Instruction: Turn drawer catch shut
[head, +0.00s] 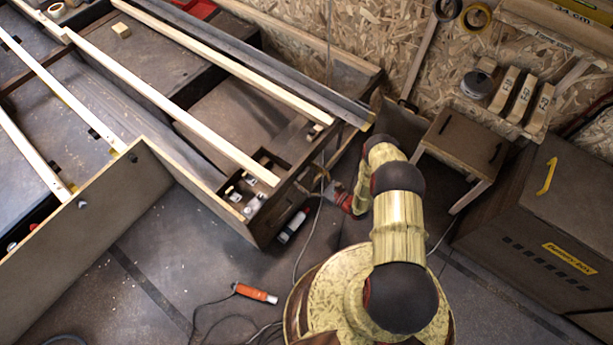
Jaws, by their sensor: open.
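My arm reaches to the front right end of the low wooden frame. My gripper (318,184), at the end of its red wrist section, is open and points left at the frame's end face. It is small and dark here, and whether it touches anything cannot be told. The drawer catch cannot be made out; it is too small or hidden around my gripper. An open-topped wooden compartment (258,228) with several small light and dark parts in it sits at this end of the frame, just left of my gripper.
Pale wooden battens (170,105) lie across the frame. An orange-handled tool (255,293) with a cable and a small bottle (293,226) lie on the floor. A small stool (462,140) and a dark box with a yellow handle (545,215) stand at the right.

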